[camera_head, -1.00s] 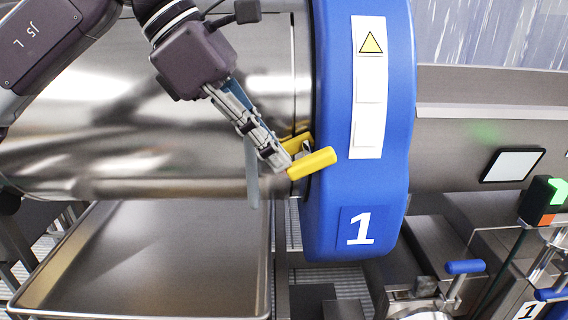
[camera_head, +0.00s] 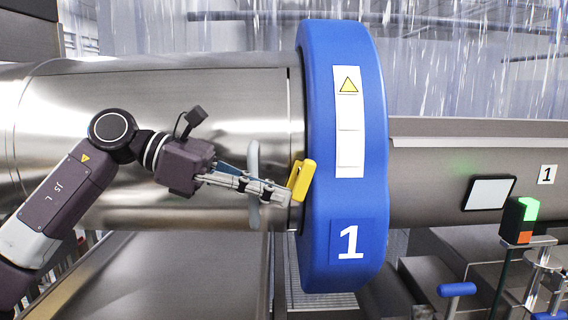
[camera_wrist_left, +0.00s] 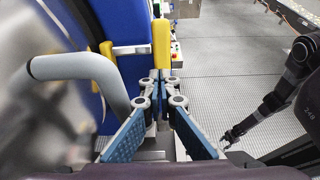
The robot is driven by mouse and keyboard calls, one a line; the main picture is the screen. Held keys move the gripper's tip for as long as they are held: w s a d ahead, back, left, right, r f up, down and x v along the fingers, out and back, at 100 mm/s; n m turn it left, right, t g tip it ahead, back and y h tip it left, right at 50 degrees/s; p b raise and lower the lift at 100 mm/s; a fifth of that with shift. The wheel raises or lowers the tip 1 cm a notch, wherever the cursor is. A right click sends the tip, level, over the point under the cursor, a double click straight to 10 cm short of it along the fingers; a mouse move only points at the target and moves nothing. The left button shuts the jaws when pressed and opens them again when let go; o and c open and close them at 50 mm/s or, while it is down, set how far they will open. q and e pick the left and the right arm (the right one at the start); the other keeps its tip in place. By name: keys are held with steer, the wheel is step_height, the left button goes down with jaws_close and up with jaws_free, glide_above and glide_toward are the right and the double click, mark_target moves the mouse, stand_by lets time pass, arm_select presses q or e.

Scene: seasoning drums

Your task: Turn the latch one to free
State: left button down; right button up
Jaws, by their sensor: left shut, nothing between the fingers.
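The latch on drum one is a yellow handle (camera_head: 303,181) at the left edge of the blue ring (camera_head: 318,235) marked 1. It stands nearly upright, tilted slightly right. In the left wrist view the yellow handle (camera_wrist_left: 161,42) is just beyond the fingertips. My left gripper (camera_head: 287,196) is shut and empty, coming from the left with its tips beside the handle's lower part; I cannot tell whether they touch. It also shows in the left wrist view (camera_wrist_left: 158,82). My right gripper (camera_wrist_left: 229,138) is small at the right of that view, its fingers unclear.
A grey curved bar (camera_head: 253,185) on the steel drum (camera_head: 150,90) is close to my left gripper; it looms at left in the wrist view (camera_wrist_left: 85,68). A control post with a green light (camera_head: 520,218) stands right. Open grated floor (camera_wrist_left: 235,80) lies right of the ring.

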arm_select(q)
steer(key=shift+d+f, duration=0.25)
steer(key=shift+f, duration=0.05)
steer(key=shift+w+f, duration=0.15)
steer(key=shift+f, duration=0.05)
steer(key=shift+d+f, duration=0.1)
steer(key=shift+d, duration=0.05)
arm_select(e)
steer(key=shift+w+a, duration=0.2)
steer(key=shift+w, duration=0.1)
steer(key=shift+s+f, duration=0.1)
steer(key=shift+s, duration=0.1)
